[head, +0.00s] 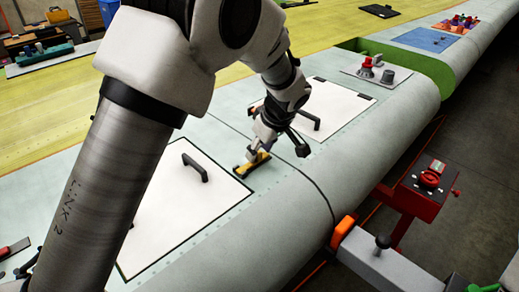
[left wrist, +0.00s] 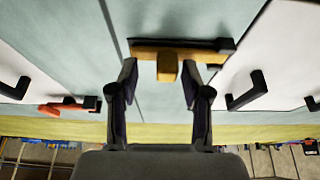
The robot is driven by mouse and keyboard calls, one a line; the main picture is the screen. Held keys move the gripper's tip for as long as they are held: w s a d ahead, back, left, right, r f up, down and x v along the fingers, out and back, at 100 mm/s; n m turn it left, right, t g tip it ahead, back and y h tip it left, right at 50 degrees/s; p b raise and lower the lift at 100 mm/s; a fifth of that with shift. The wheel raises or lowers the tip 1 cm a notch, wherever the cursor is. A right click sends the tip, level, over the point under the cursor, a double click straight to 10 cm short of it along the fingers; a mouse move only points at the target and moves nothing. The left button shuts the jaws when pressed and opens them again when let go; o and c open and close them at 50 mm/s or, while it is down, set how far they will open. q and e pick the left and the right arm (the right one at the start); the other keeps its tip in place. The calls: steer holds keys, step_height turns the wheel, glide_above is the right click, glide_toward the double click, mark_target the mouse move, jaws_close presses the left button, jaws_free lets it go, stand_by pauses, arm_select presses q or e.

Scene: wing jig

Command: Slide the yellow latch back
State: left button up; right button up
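The yellow latch (head: 251,163) sits on the pale wing skin at the right edge of the nearer white panel. In the left wrist view, its bar lies along a dark rail, with a raised yellow knob (left wrist: 167,67) at the middle. My left gripper (head: 262,150) is directly over the latch. In the left wrist view my left gripper (left wrist: 160,80) is open, one finger on each side of the knob, with a visible gap on both sides. Contact with the latch cannot be told. My right gripper is not in view.
White panels with black handles (head: 195,168) lie on both sides of the latch. Red knobs on a grey plate (head: 377,72) stand farther along the wing. A red stand (head: 425,185) and a grey beam (head: 380,262) are beside the wing's right edge. Bare skin surrounds the latch.

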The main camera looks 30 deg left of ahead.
arm_select(q)
steer(key=shift+s+r, duration=0.1)
steer(key=shift+r, duration=0.15)
steer(key=v, duration=1.1)
steer(key=shift+r, duration=0.15)
steer(key=shift+d, duration=0.15)
